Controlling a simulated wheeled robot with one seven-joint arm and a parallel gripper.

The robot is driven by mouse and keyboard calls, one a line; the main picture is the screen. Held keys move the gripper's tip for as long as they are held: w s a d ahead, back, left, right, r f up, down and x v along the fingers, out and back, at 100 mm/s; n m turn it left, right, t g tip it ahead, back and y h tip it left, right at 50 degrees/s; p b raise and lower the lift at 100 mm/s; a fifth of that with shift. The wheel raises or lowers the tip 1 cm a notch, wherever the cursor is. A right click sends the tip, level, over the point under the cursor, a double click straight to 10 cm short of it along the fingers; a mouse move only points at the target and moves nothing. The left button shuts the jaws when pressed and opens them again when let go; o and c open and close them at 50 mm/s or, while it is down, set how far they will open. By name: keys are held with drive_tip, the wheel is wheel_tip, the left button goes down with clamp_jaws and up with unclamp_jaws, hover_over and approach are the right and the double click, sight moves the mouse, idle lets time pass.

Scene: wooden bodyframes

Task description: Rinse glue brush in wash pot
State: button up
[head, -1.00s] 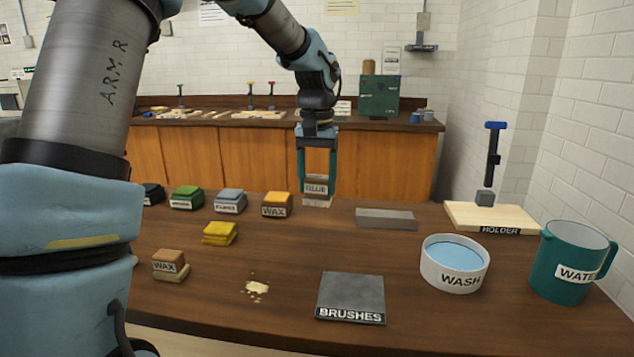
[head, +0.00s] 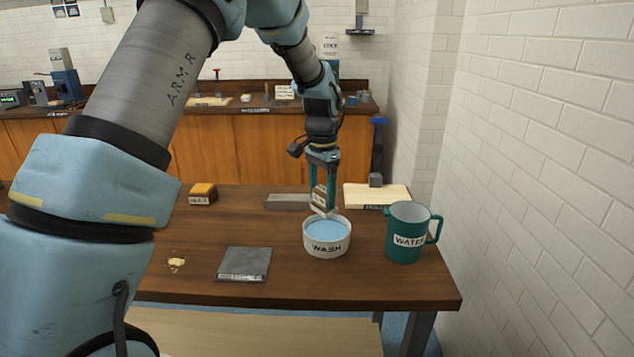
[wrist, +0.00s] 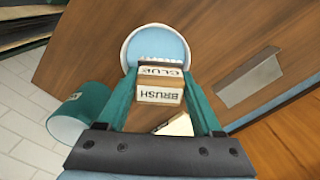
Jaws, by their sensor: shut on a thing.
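My gripper (head: 322,182) is shut on the glue brush (head: 318,200), a wooden block brush with pale bristles pointing down. In the wrist view the glue brush (wrist: 160,88) shows its labels between my two teal fingers. The white wash pot (head: 327,248) holds light blue water and stands on the table. The brush is over the back left part of the pot, its bristles at about rim height. I cannot tell whether they touch the water. In the wrist view the pot (wrist: 127,52) shows behind the bristles.
A teal water jug (head: 405,240) stands right of the pot, close by. A grey brushes mat (head: 245,264) lies left of it. Behind are a grey block (head: 288,201) and a wooden holder board (head: 372,193) with an upright post.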

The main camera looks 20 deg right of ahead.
sight(325, 215)
drive_tip(key=shift+s+d+f, duration=0.2)
drive_tip(key=shift+s+d, duration=0.1)
drive_tip(key=shift+d, duration=0.05)
drive_tip(key=shift+f+b, duration=2.05)
drive_tip(key=shift+f, duration=0.8)
drive_tip(key=shift+f, duration=0.6)
drive_tip(key=shift+r, duration=0.15)
drive_tip(key=shift+r+p, duration=2.25)
drive_tip(key=shift+r, duration=1.2)
